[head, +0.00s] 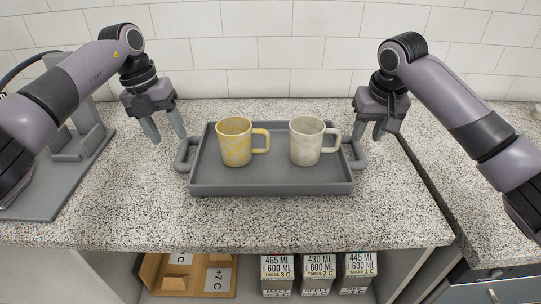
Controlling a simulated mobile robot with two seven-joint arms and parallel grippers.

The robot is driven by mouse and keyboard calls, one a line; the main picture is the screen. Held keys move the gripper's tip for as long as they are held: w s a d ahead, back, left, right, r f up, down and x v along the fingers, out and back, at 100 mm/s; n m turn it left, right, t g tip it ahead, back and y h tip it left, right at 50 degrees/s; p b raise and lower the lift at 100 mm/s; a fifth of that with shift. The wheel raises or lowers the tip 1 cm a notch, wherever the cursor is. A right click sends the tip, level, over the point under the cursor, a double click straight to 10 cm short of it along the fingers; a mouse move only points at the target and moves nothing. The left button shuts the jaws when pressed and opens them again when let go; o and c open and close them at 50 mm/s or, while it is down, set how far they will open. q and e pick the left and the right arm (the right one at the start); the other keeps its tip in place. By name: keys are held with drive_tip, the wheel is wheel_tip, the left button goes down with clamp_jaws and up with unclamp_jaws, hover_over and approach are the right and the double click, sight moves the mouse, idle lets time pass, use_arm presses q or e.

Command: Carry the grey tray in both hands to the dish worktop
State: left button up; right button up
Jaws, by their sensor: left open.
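The grey tray (272,188) lies flat on the speckled worktop, with a loop handle at each end. A yellow patterned mug (235,144) stands in its left half and a pale mottled mug (305,144) in its right half. My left gripper (164,128) is open and empty, above and to the left of the left handle (184,155). My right gripper (370,131) has its fingers apart, just above and to the right of the right handle (357,151). I cannot tell whether it touches the handle; nothing shows between its fingers.
A grey stand (75,145) is at the left. A gap (425,185) separates this speckled worktop (130,205) from another speckled surface (480,200) at the right. Labelled boxes (319,272) and a wooden tray (160,270) sit below. White tiles close the back.

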sight(179, 153)
use_arm(q)
drive_tip(key=f, duration=0.3)
drive_tip(key=d+f, duration=0.1)
drive_tip(key=f, duration=0.2)
drive_tip(key=shift+d+f, duration=0.1)
drive_tip(key=shift+f, duration=0.05)
use_arm(e)
drive_tip(key=x, duration=0.6)
drive_tip(key=shift+f, duration=0.25)
use_arm(q)
drive_tip(key=shift+c, duration=0.4)
use_arm(e)
drive_tip(key=shift+c, duration=0.4)
use_arm(q)
drive_tip(key=c, duration=0.5)
use_arm(e)
drive_tip(key=c, duration=0.5)
use_arm(q)
clamp_jaws()
use_arm(e)
clamp_jaws()
drive_tip(key=shift+w+r, duration=0.1)
